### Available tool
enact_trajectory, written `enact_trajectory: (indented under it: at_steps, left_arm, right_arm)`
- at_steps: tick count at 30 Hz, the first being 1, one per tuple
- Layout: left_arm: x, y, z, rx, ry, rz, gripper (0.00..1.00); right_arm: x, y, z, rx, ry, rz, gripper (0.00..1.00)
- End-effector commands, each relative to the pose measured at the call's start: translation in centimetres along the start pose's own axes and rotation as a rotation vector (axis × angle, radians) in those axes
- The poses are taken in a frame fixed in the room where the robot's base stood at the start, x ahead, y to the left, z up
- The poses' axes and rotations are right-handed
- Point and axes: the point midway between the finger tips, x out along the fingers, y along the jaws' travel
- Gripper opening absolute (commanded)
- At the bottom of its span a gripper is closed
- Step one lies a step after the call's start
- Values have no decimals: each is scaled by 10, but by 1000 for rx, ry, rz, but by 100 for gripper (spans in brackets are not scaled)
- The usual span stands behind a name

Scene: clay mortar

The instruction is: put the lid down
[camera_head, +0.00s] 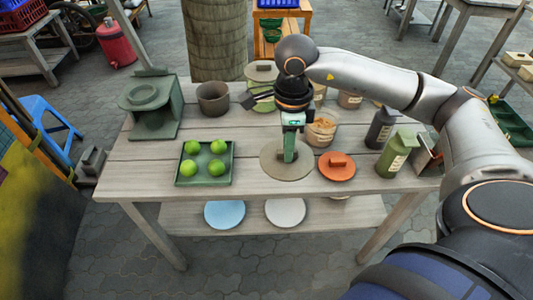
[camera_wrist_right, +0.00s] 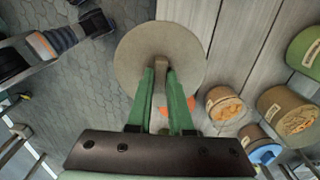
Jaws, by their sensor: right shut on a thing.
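My right gripper (camera_head: 289,150) is shut on the upright handle of a round grey-beige lid (camera_head: 270,168). The lid is over the front middle of the wooden table, right of the green tray. In the right wrist view the lid (camera_wrist_right: 135,55) is below the green fingers (camera_wrist_right: 161,75), which pinch its handle. I cannot tell whether its underside touches the boards. An orange lid (camera_head: 337,172) with a block handle lies just right of it. My left gripper is not in view.
A green tray (camera_head: 205,183) with several green fruits is left of the lid. A brown pot (camera_head: 213,99) and a green stand (camera_head: 152,115) are behind it. Tubs (camera_head: 321,129) and bottles (camera_head: 397,153) crowd the right. Bare boards (camera_head: 140,168) show at the front left.

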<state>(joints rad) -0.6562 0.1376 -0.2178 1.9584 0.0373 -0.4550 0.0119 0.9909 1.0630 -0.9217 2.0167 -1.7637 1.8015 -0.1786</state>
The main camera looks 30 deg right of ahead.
Motion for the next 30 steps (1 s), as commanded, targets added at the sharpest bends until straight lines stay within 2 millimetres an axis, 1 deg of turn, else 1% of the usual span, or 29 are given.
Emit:
enact_trajectory:
  at_steps: [1,6,9,13,16,23,27,30]
  left_arm:
    - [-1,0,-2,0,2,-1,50]
    - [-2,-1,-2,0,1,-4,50]
    - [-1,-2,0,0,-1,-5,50]
    - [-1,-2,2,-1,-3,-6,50]
    - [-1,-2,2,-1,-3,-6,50]
    - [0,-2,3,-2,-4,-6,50]
    - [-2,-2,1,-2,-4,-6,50]
    - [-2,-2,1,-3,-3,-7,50]
  right_arm:
    - [4,-9,6,2,-2,4,0]
    - [19,-40,21,2,-1,2,0]
    - [41,-55,28,1,1,4,0]
    - [60,-70,35,1,0,2,0]
    - [69,-77,38,0,-1,1,0]
    - [80,-84,42,0,0,1,0]
    - [100,-84,42,-1,2,3,0]
    - [109,-85,42,0,0,2,0]
